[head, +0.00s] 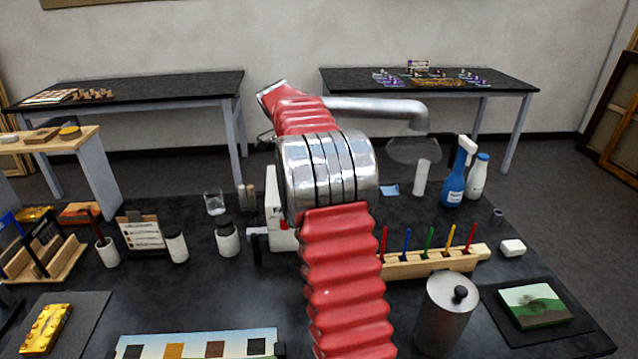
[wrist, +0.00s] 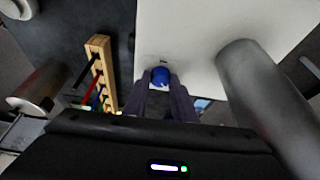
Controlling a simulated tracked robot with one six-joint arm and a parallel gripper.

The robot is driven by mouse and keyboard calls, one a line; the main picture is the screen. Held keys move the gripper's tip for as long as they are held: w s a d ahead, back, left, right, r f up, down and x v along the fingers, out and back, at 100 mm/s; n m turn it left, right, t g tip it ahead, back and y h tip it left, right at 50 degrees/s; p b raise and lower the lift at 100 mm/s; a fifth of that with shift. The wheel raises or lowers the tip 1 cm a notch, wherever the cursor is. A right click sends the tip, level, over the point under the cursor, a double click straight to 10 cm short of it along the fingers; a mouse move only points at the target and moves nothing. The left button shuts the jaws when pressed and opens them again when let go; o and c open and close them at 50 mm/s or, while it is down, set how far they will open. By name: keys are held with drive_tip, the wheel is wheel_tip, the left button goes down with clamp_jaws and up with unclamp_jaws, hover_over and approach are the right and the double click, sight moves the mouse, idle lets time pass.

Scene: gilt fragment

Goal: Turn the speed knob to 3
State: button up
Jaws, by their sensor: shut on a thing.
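The speed knob (wrist: 160,76) is a small blue round knob on a white panel (wrist: 185,30) in the wrist view. My gripper (wrist: 161,84) has its two dark fingers shut on the knob, one on each side. A small dark mark shows on the panel just above the knob. The numbers around the knob are too small or hidden to read, so its setting cannot be told. In the head view, part of the white unit (head: 280,235) shows behind my red arm. The knob and my gripper are hidden there.
A silver extraction pipe (wrist: 262,100) runs close on the right in the wrist view. A wooden rack with coloured-handled tools (head: 430,262) stands right of my arm. A metal canister (head: 445,315), white jars (head: 227,240) and a spray bottle (head: 458,175) stand on the black table.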

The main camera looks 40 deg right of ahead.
drive_tip(key=shift+s+f, duration=0.1)
idle(0.3)
drive_tip(key=o, duration=1)
drive_tip(key=shift+r, duration=0.2)
drive_tip(key=v, duration=1.3)
drive_tip(key=shift+r, duration=0.2)
